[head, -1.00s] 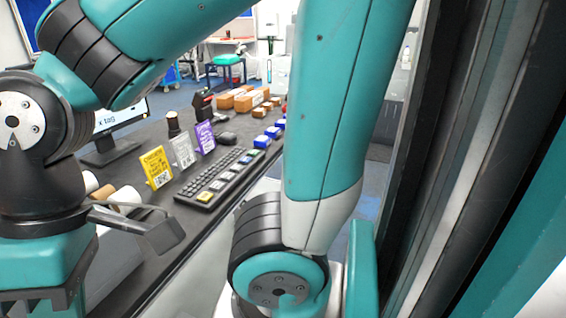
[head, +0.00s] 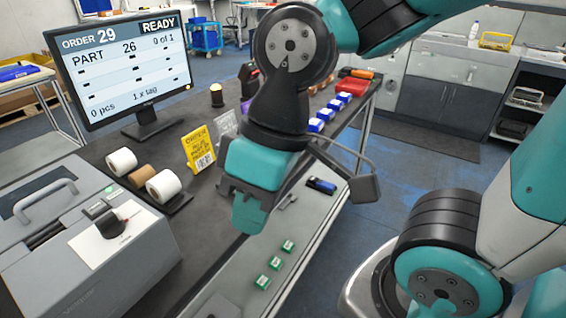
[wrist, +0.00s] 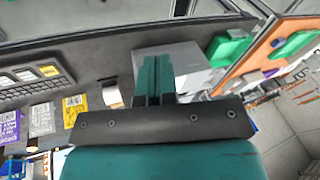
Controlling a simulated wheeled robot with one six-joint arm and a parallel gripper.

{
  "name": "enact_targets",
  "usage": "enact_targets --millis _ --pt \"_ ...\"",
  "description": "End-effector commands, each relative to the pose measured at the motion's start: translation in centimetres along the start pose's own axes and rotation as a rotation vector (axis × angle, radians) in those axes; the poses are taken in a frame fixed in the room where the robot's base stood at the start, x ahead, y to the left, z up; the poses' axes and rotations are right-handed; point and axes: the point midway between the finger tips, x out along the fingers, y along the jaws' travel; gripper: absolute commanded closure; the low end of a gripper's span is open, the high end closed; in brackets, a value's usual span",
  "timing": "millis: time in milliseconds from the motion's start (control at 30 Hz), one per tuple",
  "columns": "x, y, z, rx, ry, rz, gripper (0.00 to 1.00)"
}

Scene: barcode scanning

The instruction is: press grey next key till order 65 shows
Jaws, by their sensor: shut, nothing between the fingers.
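The monitor (head: 122,72) in the head view reads ORDER 29, READY, PART 26, 0 of 1, 0 pcs and 1 x tag. The keyboard (wrist: 28,98) lies at the left of the wrist view, with larger yellow, pale grey and purple labelled keys on it. The pale grey key (wrist: 27,75) sits between the yellow and purple ones; its lettering is too small to read. In the head view my arm hides the keyboard. My gripper (head: 247,222) points down by the bench's front edge, shut and empty. Its closed fingers also show in the wrist view (wrist: 155,80), right of the keyboard, touching no key.
Yellow (head: 198,149) and grey (head: 226,124) code cards stand on the bench. A grey printer case (head: 85,245) and rolls (head: 163,185) are at left. Blue boxes (head: 316,125) stand along the front edge. Green blocks (head: 275,263) sit lower down. Floor at right is open.

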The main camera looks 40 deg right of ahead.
Motion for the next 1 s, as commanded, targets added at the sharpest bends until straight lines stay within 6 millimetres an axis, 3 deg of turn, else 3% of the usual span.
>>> enact_targets --millis 167,267,367,433,533,700,800,900,1000 --pt "-0.3 0.7 -1.2 0.027 0.019 -0.005 1.00" --pt "-0.8 2.8 -3.9 0.093 0.071 -0.017 1.00" --pt "-1.3 7.2 -7.5 0.202 0.164 -0.028 1.00" --pt "-1.7 11.5 -9.8 0.293 0.249 -0.029 1.00" --pt "-1.9 18.3 -11.6 0.423 0.372 -0.018 1.00" --pt "-2.0 28.7 -11.2 0.617 0.557 0.029 1.00" --pt "-1.8 33.0 -9.9 0.699 0.634 0.062 1.00" --pt "-1.6 35.8 -8.7 0.753 0.684 0.085 1.00" --pt "-1.4 37.1 -8.0 0.779 0.711 0.100 1.00"
